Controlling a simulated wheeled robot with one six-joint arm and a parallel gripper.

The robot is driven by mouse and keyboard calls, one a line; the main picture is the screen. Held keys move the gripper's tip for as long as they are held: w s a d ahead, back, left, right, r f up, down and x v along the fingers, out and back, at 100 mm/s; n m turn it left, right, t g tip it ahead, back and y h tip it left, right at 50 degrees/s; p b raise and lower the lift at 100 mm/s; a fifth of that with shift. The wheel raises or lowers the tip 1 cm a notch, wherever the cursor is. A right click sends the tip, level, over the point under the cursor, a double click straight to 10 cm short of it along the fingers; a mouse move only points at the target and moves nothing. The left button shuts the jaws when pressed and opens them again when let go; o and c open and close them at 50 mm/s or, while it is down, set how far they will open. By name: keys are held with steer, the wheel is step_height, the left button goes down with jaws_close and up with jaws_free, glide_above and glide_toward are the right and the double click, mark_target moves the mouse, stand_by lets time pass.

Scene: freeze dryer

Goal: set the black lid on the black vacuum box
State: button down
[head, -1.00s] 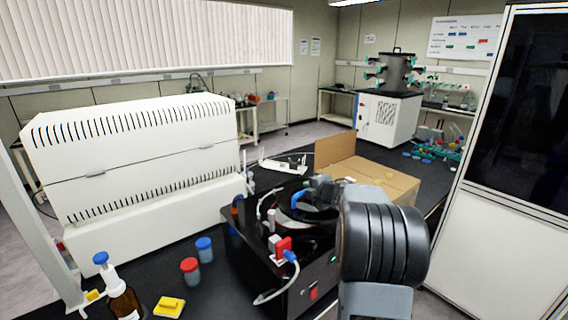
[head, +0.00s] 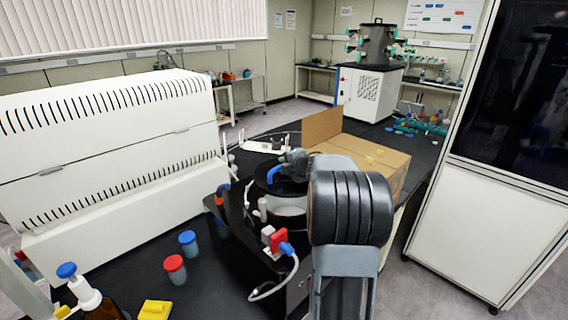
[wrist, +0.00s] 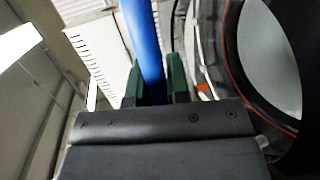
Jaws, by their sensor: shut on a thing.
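The black vacuum box (head: 297,292) stands on the dark bench in front of me, partly hidden by my arm. Its round grey opening (head: 287,206) shows on top. The black lid (head: 262,181) is over the back left of this opening, with a gap in view beneath it. My gripper (head: 292,164) is at the lid's blue handle (head: 274,174). In the wrist view, the green fingertips (wrist: 156,82) are shut on the blue handle (wrist: 143,40). A black ring with a red line (wrist: 232,60) lies to the right; I cannot tell whether it is lid or box.
A large white machine (head: 120,160) is farther left. An open cardboard box (head: 370,160) stands behind my arm.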

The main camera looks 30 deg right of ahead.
step_height(320, 180, down, 7)
steer(key=b, duration=0.6)
steer(key=shift+a, duration=0.1)
steer(key=shift+s, duration=0.15)
stand_by(0.5)
steer(key=shift+f+b, duration=0.6)
steer(key=shift+f, duration=0.15)
stand_by(0.9)
steer(key=c, duration=1.1)
jaws_free()
steer(key=shift+o, duration=0.4)
steer(key=shift+f, duration=0.1)
steer(key=shift+f, duration=0.1)
steer(key=shift+s, duration=0.15)
